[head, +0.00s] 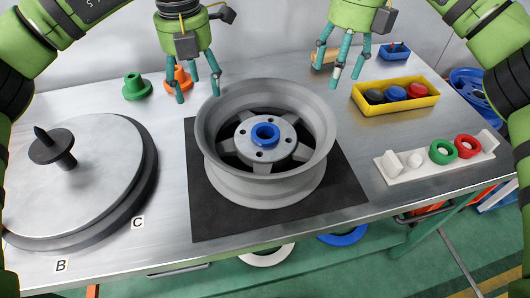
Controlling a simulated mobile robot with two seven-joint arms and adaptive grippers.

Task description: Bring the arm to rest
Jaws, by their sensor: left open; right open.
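My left gripper (196,92) hangs open over the back of the table, with an orange cone-shaped piece (178,80) seen behind its fingers. My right gripper (345,77) is open and empty above the table's back, to the right of the wheel. Both arms come in from the top corners and frame the view. A grey wheel rim (215,150) lies flat on a black mat (205,220), with a blue ring (265,134) at its hub. Neither gripper holds anything.
A round plate with a black spindle (60,155) stands at the left. A green flanged cone (136,88) is at the back. A yellow tray (396,106) holds black, blue and red parts. A white rack (397,176) carries green and red rings. Bare table shows in front of the mat's sides.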

